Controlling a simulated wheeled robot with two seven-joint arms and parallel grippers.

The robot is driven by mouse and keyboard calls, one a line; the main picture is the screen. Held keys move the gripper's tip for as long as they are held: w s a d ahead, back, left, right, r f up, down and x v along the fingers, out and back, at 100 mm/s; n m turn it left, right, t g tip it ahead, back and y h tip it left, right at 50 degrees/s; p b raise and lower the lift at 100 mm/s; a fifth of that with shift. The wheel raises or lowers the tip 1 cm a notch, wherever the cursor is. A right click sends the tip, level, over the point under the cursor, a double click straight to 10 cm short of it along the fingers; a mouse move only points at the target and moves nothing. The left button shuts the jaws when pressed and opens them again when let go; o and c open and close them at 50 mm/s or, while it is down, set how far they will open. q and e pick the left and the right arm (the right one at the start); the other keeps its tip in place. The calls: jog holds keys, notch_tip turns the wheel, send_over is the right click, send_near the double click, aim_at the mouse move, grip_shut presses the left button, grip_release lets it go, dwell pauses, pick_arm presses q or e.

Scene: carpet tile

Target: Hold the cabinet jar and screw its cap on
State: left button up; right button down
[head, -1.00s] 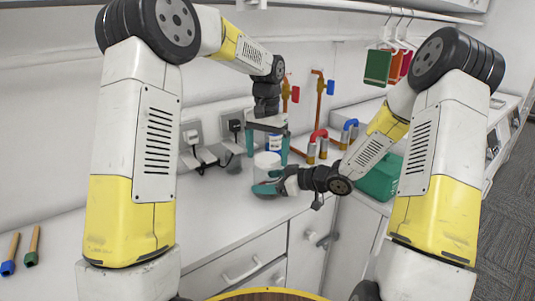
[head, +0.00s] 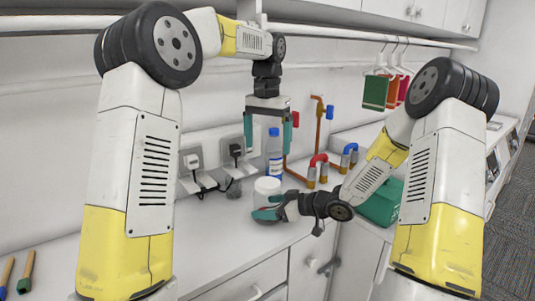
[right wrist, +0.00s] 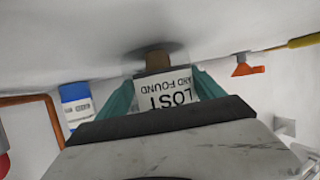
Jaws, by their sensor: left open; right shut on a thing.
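The jar (head: 267,188) stands on the white counter in the middle of the head view, its round top white. In the right wrist view, the jar's label (right wrist: 167,93) reads "LOST AND FOUND" upside down, with a brown part above it. My right gripper (head: 266,213) is shut on the jar from the front right. My left gripper (head: 268,148) is open and empty above the jar, fingers pointing down. The cap is not distinct as a separate piece; the white top may be the cap, and I cannot tell how tightly it sits.
A bottle with a blue cap (head: 274,158) stands behind the jar, also in the right wrist view (right wrist: 75,107). Copper pipes (head: 313,165) with red and blue parts rise behind it. A green box (head: 381,203) is right. The left counter is mostly clear.

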grip_release()
jog(key=v, duration=0.8)
dwell(0.5)
